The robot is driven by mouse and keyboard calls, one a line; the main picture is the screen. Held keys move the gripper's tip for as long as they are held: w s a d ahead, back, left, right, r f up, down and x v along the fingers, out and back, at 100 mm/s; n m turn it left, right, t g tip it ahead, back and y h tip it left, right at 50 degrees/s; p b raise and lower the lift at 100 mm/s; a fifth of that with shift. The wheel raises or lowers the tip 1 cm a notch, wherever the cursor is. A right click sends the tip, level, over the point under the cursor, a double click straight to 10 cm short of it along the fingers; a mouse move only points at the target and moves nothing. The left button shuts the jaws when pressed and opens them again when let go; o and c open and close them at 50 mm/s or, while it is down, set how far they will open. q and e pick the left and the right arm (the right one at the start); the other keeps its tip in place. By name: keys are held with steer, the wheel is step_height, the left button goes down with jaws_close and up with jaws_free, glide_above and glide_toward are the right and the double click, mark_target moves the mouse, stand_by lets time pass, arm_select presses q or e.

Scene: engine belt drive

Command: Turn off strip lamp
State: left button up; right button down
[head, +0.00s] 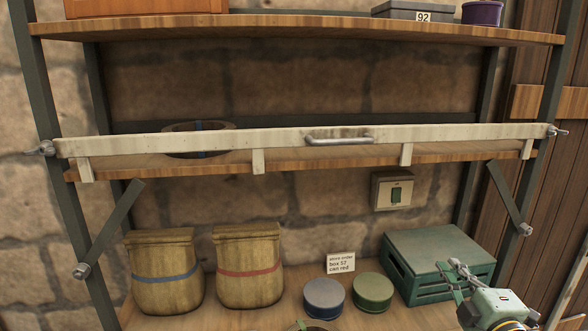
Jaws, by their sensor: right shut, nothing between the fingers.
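A cream switch box (379,192) with a dark green rocker (396,194) is on the stone wall, below the right part of the middle shelf. I cannot tell the rocker's position. No strip lamp can be made out in the head view. My right gripper (452,268) is at the lower right, in front of the green crate. Its fingers are shut and empty, below and to the right of the switch box and apart from it in the picture.
A white bar (215,142) with a metal handle runs across the middle shelf's front (330,158). Below stand two sacks (165,255) (248,250), a blue tin (324,297), a green tin (373,291), a note card (340,263) and a green crate (440,250).

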steer(key=s+a+f+m+g+h, duration=0.1)
steer(key=s+a+f+m+g, duration=0.35)
steer(key=s+f, duration=0.45)
steer(key=s+a+f+m+g+h, duration=0.3)
steer(key=s+f+m, duration=0.35)
steer(key=f, duration=0.55)
steer(key=s+a+f+m+g+y, duration=0.2)
steer(key=s+a+f+g, duration=0.15)
steer(key=s, duration=0.65)
steer(key=s+a+f+m+g+y, duration=0.1)
steer(key=s+a+f+m+g, duration=0.2)
steer(key=s, duration=0.7)
step_height(320, 180, down, 26)
steer(key=s+a+n+g, duration=0.1)
steer(key=s+n+g, duration=0.1)
steer(key=s+d+f+g, duration=0.1)
steer(key=s+d+f, duration=0.1)
steer(key=s+f, duration=1.4)
steer(key=shift+s+d+g+b, duration=0.3)
steer(key=shift+s+d, duration=0.05)
steer(key=shift+d, duration=0.05)
